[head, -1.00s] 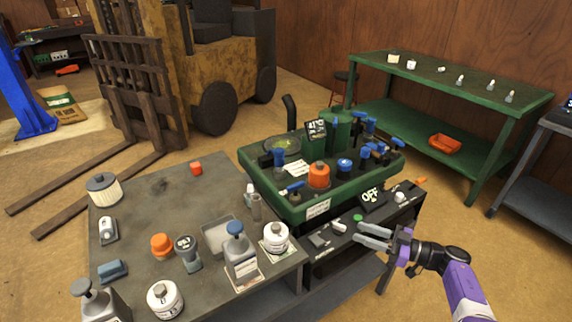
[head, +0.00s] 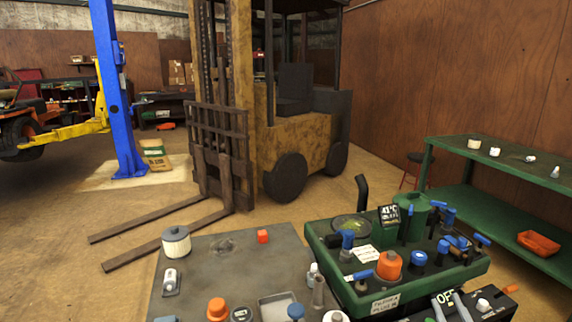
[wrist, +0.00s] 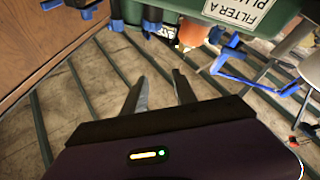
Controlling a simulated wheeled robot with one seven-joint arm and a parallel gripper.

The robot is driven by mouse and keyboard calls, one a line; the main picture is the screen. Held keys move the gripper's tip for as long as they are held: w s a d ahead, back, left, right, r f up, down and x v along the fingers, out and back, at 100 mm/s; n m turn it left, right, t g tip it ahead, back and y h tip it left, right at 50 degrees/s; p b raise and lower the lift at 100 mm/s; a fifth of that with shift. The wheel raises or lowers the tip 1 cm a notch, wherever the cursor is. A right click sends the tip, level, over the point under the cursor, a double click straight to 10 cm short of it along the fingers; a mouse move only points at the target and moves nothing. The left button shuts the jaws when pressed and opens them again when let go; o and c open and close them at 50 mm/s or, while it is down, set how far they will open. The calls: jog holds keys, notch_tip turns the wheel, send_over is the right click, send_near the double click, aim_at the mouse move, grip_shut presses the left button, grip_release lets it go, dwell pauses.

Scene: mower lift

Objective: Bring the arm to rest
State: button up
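My gripper shows in the wrist view (wrist: 160,88) with its two grey fingers apart and nothing between them. The rest of my arm is out of the head view. In the wrist view the underside and front of the green unit (wrist: 235,28), with its "FILTER A" label, show upside down beyond the fingers. The fingers look apart from it.
A grey table (head: 195,262) with bottles, caps and a white filter stands left of the green unit. A green shelf table (head: 500,200) is at the right. A forklift (head: 290,130) and blue lift post (head: 115,90) stand behind. Open floor lies at left.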

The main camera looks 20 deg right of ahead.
jog(key=s+a+m+g+y, duration=0.1)
jog(key=s+a+g, duration=0.3)
jog(key=s+a, duration=1)
jog(key=s+a+r+m+g+y, duration=0.1)
jog(key=s+a+g, duration=0.3)
jog(key=s+a, duration=1.1)
jog(key=s+m+y, duration=0.1)
jog(key=s, duration=0.4)
jog(key=shift+s, duration=0.4)
